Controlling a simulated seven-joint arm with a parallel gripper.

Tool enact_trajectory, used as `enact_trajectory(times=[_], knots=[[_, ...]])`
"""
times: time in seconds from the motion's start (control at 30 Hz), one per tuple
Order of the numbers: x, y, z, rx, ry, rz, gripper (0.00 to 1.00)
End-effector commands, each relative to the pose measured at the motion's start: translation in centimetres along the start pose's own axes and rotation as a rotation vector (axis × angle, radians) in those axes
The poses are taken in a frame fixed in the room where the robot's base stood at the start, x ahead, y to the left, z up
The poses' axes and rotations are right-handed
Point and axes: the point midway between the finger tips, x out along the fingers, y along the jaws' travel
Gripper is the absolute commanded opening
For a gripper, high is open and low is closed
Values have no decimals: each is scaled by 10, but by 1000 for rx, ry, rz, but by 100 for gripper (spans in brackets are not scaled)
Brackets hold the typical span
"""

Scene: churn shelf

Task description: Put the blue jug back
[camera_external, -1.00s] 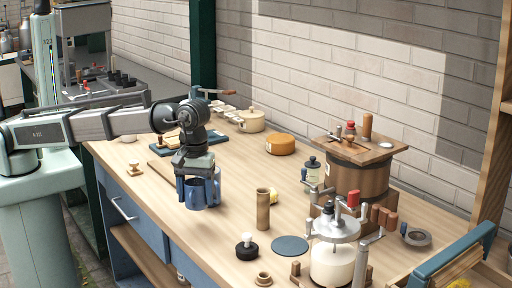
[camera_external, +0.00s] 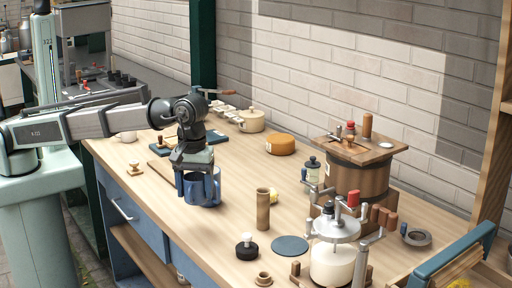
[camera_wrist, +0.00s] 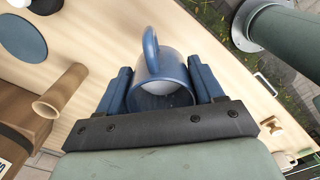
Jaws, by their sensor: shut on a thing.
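The blue jug (camera_external: 207,190) is at the front left part of the wooden bench top, upright, with its handle to the right of its rim in the outside view. My gripper (camera_external: 197,178) is above it with its fingers down around its body. In the wrist view the jug (camera_wrist: 163,76) sits between the two blue fingers of my gripper (camera_wrist: 162,90), its handle pointing to the top of the picture. I cannot tell whether the jug's base touches the bench. A round blue-grey disc (camera_external: 290,245) lies flat on the bench to the right, with nothing on it.
A wooden cylinder (camera_external: 263,209) and a black-based knob (camera_external: 247,247) stand right of the jug. A churn with a white pot (camera_external: 332,258) and a wooden barrel (camera_external: 360,185) stand further right. An orange round block (camera_external: 281,145) and a cream pot (camera_external: 251,121) are behind.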

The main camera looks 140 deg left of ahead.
Motion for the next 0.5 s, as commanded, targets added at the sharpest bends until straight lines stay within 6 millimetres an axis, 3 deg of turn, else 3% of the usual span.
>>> enact_trajectory(times=[0.2,0.5], knots=[[-39,2,0,0,-1,3,27],[-73,1,0,0,-1,1,27]])
